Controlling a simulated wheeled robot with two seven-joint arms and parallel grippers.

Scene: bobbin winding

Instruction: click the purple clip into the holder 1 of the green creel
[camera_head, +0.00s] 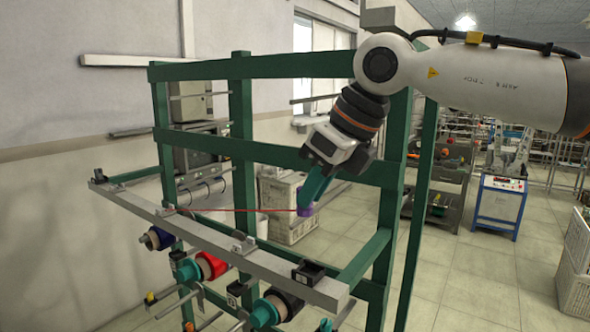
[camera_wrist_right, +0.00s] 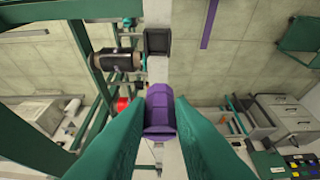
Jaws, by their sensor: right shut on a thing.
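My right gripper (camera_head: 312,192), with teal fingers, is shut on the purple clip (camera_head: 306,210). In the right wrist view the clip (camera_wrist_right: 161,112) sits between the fingertips. A red thread (camera_head: 240,211) runs from the clip left to the rail. The green creel (camera_head: 240,110) carries a grey rail (camera_head: 205,228) with several small holders. The black holder (camera_head: 308,272) at the rail's near right end is below the clip in the head view; it also shows ahead of the clip in the wrist view (camera_wrist_right: 158,42). The clip is apart from it. I cannot read which holder is 1. My left gripper is not in view.
A green upright (camera_head: 391,190) stands just right of my right gripper. Crates (camera_head: 288,200) stand behind the creel.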

